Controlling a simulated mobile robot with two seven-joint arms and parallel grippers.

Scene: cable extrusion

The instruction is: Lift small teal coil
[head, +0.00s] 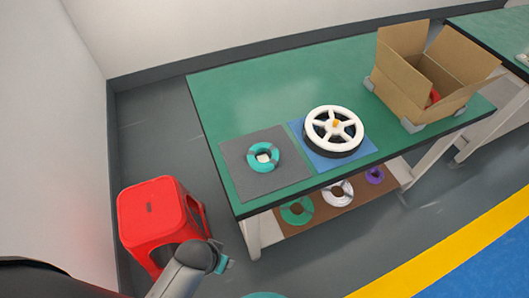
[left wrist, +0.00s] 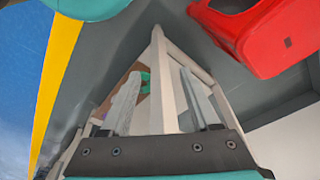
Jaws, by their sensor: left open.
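A teal coil (head: 263,157) lies flat on a grey mat (head: 238,181) at the near left corner of the green table. Another teal coil (head: 297,210) lies on the brown shelf under the table; I cannot tell which is the smaller. My left gripper (head: 222,262) is low in front of the table, between the red stool and the table leg, apart from both coils. In the left wrist view its fingers (left wrist: 160,82) are spread and empty. Beyond them, a bit of teal (left wrist: 145,83) shows by the shelf, mostly hidden. My right gripper is not in view.
A white spoked wheel (head: 333,130) sits on a blue mat beside the grey one. An open cardboard box (head: 412,88) stands at the table's right end. The shelf also holds a white coil (head: 338,193) and a purple coil (head: 374,175). A red stool (head: 155,222) stands left.

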